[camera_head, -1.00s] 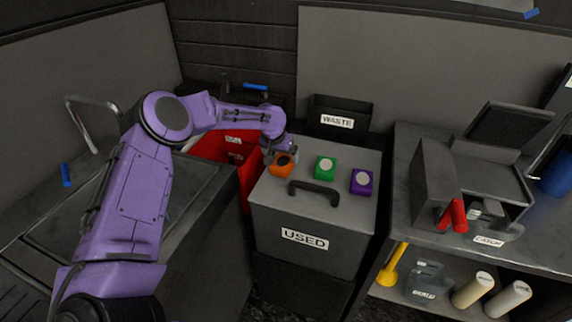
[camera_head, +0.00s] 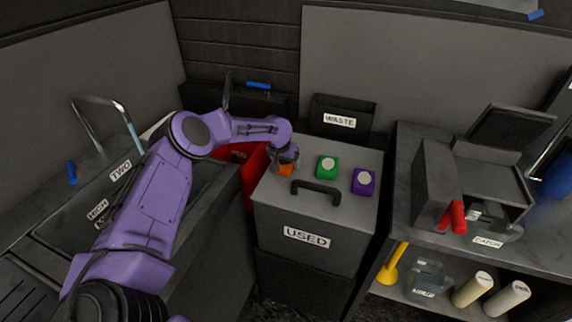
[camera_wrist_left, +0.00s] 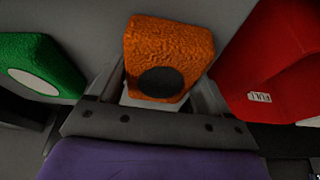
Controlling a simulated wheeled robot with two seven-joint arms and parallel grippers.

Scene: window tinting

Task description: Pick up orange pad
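The orange pad (camera_wrist_left: 165,60) with a dark disc lies on the lid of the box labelled USED (camera_head: 262,195). In the head view the orange pad (camera_head: 286,170) is partly hidden under my left gripper (camera_head: 287,160). In the left wrist view the fingers of my left gripper (camera_wrist_left: 160,92) stand apart on either side of the pad. I cannot tell whether they touch it. My right gripper is in neither view.
A green pad (camera_head: 327,168) and a purple pad (camera_head: 364,182) lie to the right on the lid. A black handle (camera_head: 316,188) rises in front. A red bin (camera_head: 250,175) stands left of the box, and a WASTE bin (camera_head: 342,112) behind.

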